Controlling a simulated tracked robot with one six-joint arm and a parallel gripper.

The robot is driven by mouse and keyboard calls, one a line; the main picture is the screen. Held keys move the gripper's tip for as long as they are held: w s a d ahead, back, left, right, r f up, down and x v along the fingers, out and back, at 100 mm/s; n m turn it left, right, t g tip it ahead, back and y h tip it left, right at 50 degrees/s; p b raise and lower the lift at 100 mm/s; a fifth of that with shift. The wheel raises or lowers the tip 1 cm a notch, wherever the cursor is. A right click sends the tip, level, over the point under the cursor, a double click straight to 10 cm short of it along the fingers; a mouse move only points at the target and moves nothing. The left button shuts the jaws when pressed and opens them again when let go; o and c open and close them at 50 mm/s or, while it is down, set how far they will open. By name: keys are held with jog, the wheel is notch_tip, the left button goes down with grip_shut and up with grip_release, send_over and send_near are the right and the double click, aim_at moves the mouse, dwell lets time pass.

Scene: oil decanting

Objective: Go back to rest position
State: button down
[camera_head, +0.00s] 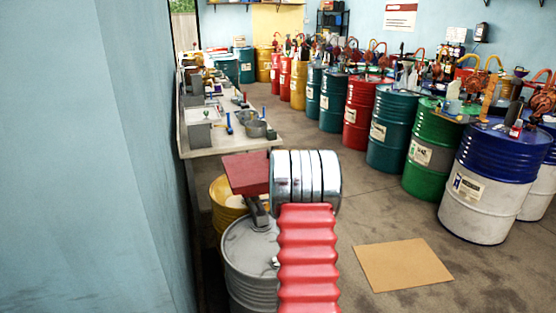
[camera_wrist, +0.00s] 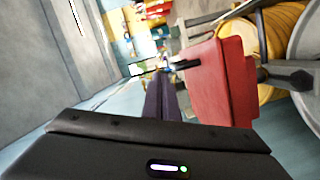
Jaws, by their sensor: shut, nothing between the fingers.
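My gripper (camera_wrist: 165,76) shows in the wrist view as two dark fingers closed together, with nothing visible between them. In the head view my own arm reaches forward at the lower middle and the fingers are hidden. A red block-like thing (camera_wrist: 215,85) with a dark bracket is just right of the fingers in the wrist view; I cannot tell whether they touch. It also shows in the head view (camera_head: 247,172), above a grey drum (camera_head: 248,262).
A workbench (camera_head: 215,140) with tools runs along the left wall (camera_head: 80,160). A yellow drum (camera_head: 226,198) stands behind the grey one. Several coloured drums line the right, including a blue-and-white one (camera_head: 485,205). Cardboard (camera_head: 403,264) lies on the open floor.

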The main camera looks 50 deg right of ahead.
jog(key=shift+s, duration=0.2)
jog(key=shift+a, duration=0.1)
dwell(0.4)
jog(key=w+a+r+m+y, duration=0.1)
jog(key=w+a+r+y, duration=0.15)
jog(key=a, duration=0.55)
jog(key=w+a+r+y, duration=0.1)
jog(key=a+r, duration=0.3)
jog(key=a, duration=0.4)
jog(key=s+a+r+m+g+y, duration=0.1)
jog(key=s+a, duration=0.2)
jog(key=a, duration=0.7)
jog(key=s+a+r+m+g+y, duration=0.1)
jog(key=s+a+r+y, duration=0.15)
jog(key=a, duration=0.75)
jog(key=s+a+f+m+g+y, duration=0.1)
jog(key=s+a+f+g+y, duration=0.1)
jog(key=s+a, duration=1.1)
jog(key=s+a+f+g+y, duration=0.2)
jog(key=s+a+f, duration=0.2)
jog(key=s+a, duration=0.9)
jog(key=shift+s+a+f+m+g, duration=0.2)
jog(key=shift+s+f+m+g, duration=0.15)
jog(key=shift+s, duration=0.6)
